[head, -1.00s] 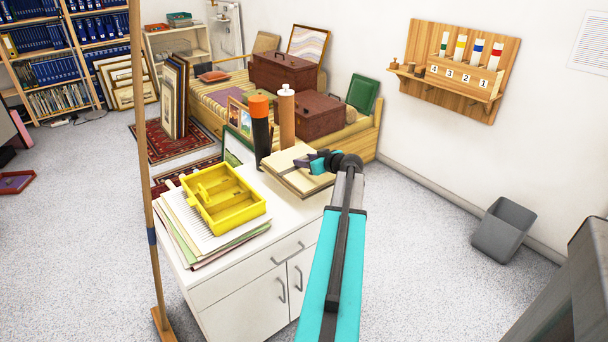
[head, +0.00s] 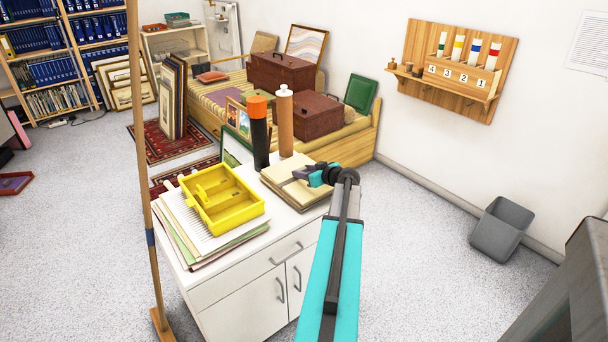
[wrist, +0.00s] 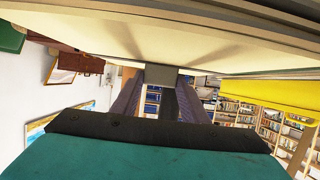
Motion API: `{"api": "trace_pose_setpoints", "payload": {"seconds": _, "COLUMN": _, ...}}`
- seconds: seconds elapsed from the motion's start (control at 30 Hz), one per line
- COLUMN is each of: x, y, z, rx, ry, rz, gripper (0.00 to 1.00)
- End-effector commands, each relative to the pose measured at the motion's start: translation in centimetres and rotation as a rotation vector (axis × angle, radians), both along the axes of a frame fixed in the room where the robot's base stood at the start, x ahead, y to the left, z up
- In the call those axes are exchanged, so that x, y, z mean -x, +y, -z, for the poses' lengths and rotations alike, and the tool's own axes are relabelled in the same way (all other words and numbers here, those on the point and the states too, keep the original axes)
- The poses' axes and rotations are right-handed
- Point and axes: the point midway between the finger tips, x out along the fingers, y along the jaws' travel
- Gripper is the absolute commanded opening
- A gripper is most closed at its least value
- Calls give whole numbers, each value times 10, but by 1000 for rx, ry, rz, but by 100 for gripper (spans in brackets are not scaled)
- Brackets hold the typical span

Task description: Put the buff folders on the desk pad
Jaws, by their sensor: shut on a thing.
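The buff folders (head: 284,177) are a cream, flat stack at the back right of the white cabinet top. My gripper (head: 304,174) is shut on the folders at their right side in the head view. In the wrist view a broad pale folder face (wrist: 200,35) fills the top, and the jaws (wrist: 163,95) reach up to its edge. Whether the held folder is clear of the cabinet or touching what lies under it is hard to tell. I cannot make out a desk pad.
A yellow tray (head: 240,214) sits on a paper stack (head: 195,243) to the left of the folders. A black tube with an orange cap (head: 259,135) and a brown bottle (head: 285,125) stand just behind. A wooden pole (head: 143,190) rises at the cabinet's left.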

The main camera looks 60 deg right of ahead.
Motion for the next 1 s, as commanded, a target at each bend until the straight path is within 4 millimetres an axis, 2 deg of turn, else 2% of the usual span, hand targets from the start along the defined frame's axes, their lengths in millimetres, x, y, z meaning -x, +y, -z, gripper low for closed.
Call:
{"api": "trace_pose_setpoints", "payload": {"seconds": 0.2, "x": -1, "y": 0, "z": 10, "rx": 1, "ry": -3, "rz": 0, "gripper": 0}}
{"api": "trace_pose_setpoints", "payload": {"seconds": 0.67, "x": -1, "y": 1, "z": 13, "rx": 1, "ry": -3, "rz": -1, "gripper": 0}}
{"api": "trace_pose_setpoints", "payload": {"seconds": 0.7, "x": -1, "y": 1, "z": 15, "rx": 1, "ry": 0, "rz": -1, "gripper": 42}}
{"api": "trace_pose_setpoints", "payload": {"seconds": 0.8, "x": -1, "y": 1, "z": 14, "rx": 0, "ry": 0, "rz": -2, "gripper": 59}}
{"api": "trace_pose_setpoints", "payload": {"seconds": 1.0, "x": -1, "y": 1, "z": 14, "rx": 0, "ry": 0, "rz": -2, "gripper": 59}}
